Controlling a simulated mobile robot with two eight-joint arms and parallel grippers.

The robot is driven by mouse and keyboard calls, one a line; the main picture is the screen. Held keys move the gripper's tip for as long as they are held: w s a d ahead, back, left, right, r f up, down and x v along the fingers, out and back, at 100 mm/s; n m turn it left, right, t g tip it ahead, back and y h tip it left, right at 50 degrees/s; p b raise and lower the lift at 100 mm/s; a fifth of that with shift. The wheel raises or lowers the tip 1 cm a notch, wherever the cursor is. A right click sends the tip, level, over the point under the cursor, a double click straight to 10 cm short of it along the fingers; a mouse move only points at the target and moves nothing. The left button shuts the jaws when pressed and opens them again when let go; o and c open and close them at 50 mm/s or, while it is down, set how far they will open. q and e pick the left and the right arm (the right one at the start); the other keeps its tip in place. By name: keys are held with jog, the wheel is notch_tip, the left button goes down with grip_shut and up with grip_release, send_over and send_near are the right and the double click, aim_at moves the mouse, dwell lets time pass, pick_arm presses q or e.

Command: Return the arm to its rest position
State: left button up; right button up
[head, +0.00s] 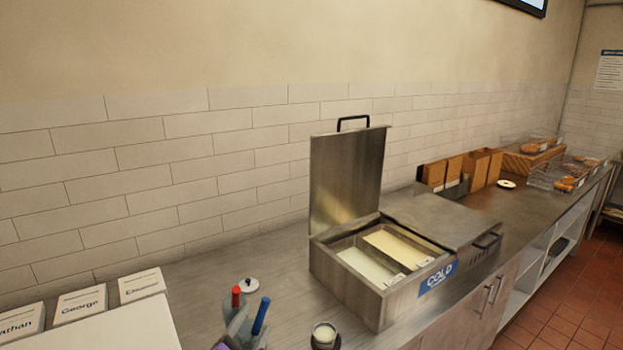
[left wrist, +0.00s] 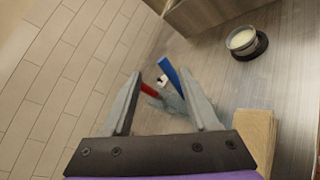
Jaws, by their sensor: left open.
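My left gripper (head: 243,327) shows at the bottom of the head view, with purple on its body. In the left wrist view its two grey fingers (left wrist: 157,84) are spread apart, with nothing visibly clamped between them. A red-handled item (head: 236,296) and a blue-handled item (head: 261,316) show around the fingers in the head view. In the left wrist view the red item (left wrist: 149,89) and the blue item (left wrist: 168,71) appear beyond the fingers, near a grey shape whose form is unclear. My right gripper is out of view.
A steel unit marked COLD (head: 372,302), lid raised, stands on the counter. A cup (head: 324,334) is right of my gripper, name cards (head: 81,302) left. A small white round thing (head: 249,285) lies behind it. Open counter (head: 210,285) separates the cards and unit.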

pick_arm(q)
jog(key=s+a+f+m+g, duration=0.2)
jog(key=s+f+m, duration=0.3)
jog(key=s+m, duration=0.3)
jog(key=s+a+f+m+g+y+p, duration=0.1)
jog(key=s+a+f+m+g, duration=0.1)
jog(key=s+f+m+g, duration=0.2)
jog(key=s+a+f+m+g+y+p, duration=0.1)
jog(key=s+a+f+m+g, duration=0.1)
jog(key=s+f+m+g, duration=0.2)
jog(key=s+f+m, duration=0.3)
jog(key=s+m, duration=0.4)
jog(key=m, duration=0.2)
jog(key=shift+s+f, duration=0.15)
jog(key=shift+s, duration=0.25)
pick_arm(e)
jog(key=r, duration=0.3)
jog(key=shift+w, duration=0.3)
pick_arm(q)
jog(key=shift+c, duration=0.2)
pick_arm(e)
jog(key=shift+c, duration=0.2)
